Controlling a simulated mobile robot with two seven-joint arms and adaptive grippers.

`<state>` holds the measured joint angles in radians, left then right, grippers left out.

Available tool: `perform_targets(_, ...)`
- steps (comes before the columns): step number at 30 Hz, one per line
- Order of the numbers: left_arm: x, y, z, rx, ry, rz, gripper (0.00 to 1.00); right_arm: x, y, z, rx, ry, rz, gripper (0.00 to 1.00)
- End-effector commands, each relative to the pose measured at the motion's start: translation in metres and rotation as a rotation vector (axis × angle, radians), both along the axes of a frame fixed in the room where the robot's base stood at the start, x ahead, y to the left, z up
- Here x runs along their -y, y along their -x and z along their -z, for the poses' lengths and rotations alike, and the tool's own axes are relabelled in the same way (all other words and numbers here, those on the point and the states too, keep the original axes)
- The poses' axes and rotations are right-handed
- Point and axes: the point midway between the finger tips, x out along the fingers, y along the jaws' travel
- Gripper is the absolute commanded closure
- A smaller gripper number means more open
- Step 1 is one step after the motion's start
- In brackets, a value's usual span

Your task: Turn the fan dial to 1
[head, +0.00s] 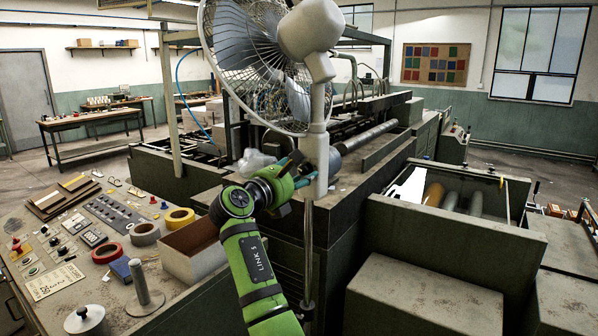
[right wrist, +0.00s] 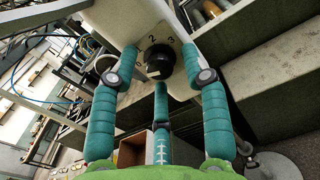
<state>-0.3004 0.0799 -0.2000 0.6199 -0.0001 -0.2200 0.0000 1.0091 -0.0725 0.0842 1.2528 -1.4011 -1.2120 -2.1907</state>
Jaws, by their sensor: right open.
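The white fan (head: 308,30) stands on a pole, its wire cage at the upper middle of the head view. Its pale control box (head: 317,160) is on the pole below the motor. The black round fan dial (right wrist: 160,62) shows in the right wrist view, with the figures 2 and 3 above it. Which figure it points to is unclear. My right gripper (head: 300,170) is at the box; its teal fingers (right wrist: 158,52) are spread open around the dial, one on each side and one below. Contact with the dial cannot be told. My left gripper is out of view.
A bench (head: 95,285) at the left holds tape rolls (head: 145,234), an open cardboard box (head: 190,250) and a control panel. The large green feeder machine (head: 375,155) stands behind the fan and to its right. Open floor lies at the far left.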

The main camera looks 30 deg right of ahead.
Motion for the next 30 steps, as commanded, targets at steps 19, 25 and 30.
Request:
perform_targets(19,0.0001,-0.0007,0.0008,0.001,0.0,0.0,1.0,-0.0003,0.0001,0.0009,0.044,-0.02,0.001,1.0)
perform_targets(25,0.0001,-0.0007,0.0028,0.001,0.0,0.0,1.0,0.0,0.0004,0.0013,0.154,-0.066,0.002,1.0)
perform_targets(30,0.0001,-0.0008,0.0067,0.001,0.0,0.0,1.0,-0.0003,0.0001,0.0021,0.285,-0.122,0.002,1.0)
